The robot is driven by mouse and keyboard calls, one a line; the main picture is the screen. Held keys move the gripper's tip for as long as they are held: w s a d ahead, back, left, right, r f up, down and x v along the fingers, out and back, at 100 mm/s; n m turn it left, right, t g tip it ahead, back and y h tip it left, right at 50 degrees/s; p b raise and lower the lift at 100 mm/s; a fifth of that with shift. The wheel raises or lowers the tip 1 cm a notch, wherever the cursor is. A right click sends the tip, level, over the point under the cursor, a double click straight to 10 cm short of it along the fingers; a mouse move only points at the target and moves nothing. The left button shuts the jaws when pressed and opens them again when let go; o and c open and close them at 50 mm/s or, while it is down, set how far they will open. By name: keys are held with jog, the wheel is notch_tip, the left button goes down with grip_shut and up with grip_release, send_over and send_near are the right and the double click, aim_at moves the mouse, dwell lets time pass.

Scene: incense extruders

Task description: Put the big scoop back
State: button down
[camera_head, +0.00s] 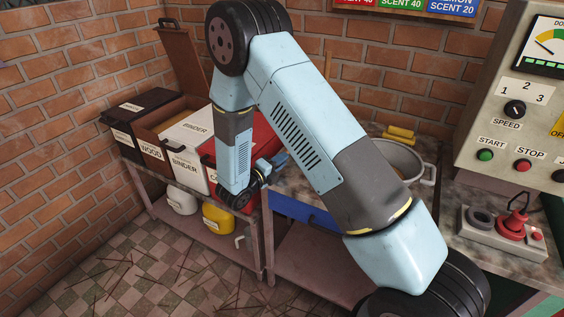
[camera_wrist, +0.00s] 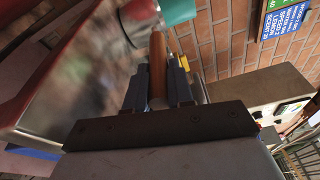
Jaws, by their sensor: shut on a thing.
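My gripper (camera_wrist: 158,90) is shut on a brown wooden handle (camera_wrist: 157,62), which appears to be the big scoop's. The handle stands between the two dark fingers in the wrist view. Beyond its far end are a teal shape (camera_wrist: 177,10) and a blurred grey rounded shape (camera_wrist: 138,12); I cannot tell which belongs to the scoop. In the head view my gripper (camera_head: 272,167) is by the right side of the red bin (camera_head: 252,142), above the bench. The scoop cannot be made out there.
A grey pot (camera_head: 428,172) is on the bench at right. White and yellow containers (camera_head: 218,217) sit on the lower shelf.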

jog(key=shift+s+f, duration=0.1)
jog(key=shift+f, duration=0.2)
jog(key=shift+s+d+f, duration=0.1)
jog(key=shift+s+f, duration=0.05)
jog(key=shift+f, duration=0.2)
jog(key=c, duration=1)
grip_release()
jog(key=shift+s, duration=0.1)
jog(key=shift+r, duration=0.25)
jog(key=shift+a+r, duration=0.15)
jog(key=shift+a, duration=0.2)
jog(key=v, duration=1.1)
jog(key=shift+a+r, duration=0.1)
jog(key=shift+r, duration=0.2)
